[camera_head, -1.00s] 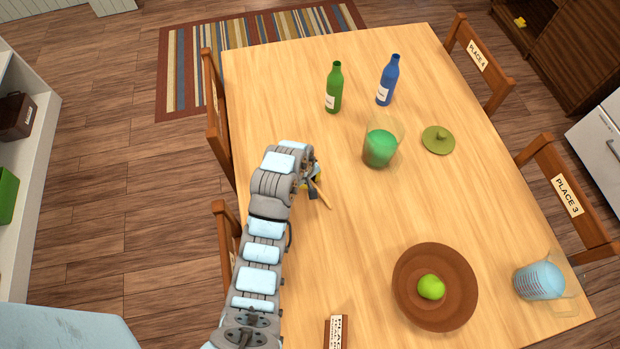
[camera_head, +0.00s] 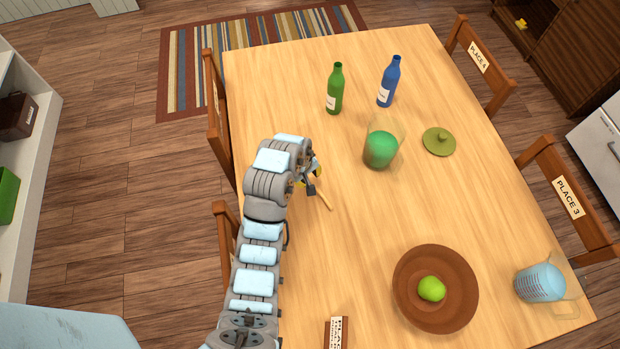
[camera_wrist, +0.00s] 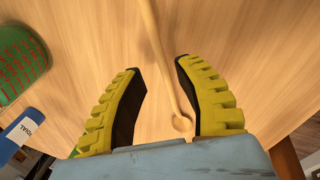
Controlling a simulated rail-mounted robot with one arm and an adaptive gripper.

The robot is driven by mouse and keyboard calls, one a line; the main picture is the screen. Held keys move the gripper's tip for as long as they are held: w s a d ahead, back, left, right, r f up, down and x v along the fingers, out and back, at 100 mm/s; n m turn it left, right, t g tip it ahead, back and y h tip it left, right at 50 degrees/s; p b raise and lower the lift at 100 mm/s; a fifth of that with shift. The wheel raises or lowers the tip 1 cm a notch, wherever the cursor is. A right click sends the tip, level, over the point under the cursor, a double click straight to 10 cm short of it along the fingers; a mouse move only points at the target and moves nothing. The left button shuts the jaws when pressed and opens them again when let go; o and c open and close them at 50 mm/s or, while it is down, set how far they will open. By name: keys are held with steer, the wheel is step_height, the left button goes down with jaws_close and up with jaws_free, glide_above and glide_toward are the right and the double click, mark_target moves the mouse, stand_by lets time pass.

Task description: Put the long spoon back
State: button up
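The long wooden spoon (camera_head: 324,198) lies on the table just right of my gripper (camera_head: 312,180), and my arm hides part of it. In the wrist view the spoon (camera_wrist: 164,62) runs from the top edge down to its small bowl, which shows between the two yellow-and-black fingers of my gripper (camera_wrist: 160,70). The fingers are spread apart with wood surface showing on both sides of the spoon. My gripper is open and holds nothing.
A jug of green liquid (camera_head: 380,150), a green bottle (camera_head: 335,90), a blue bottle (camera_head: 387,82) and a green lid (camera_head: 438,141) stand beyond my gripper. A brown bowl (camera_head: 407,290) with a green fruit and a blue-filled jug (camera_head: 540,283) are nearer. The table's middle is clear.

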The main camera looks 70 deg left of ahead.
steer(key=p+v, duration=0.4)
steer(key=v, duration=0.3)
steer(key=shift+r+p, duration=0.25)
steer(key=shift+p, duration=0.05)
steer(key=shift+s, duration=0.15)
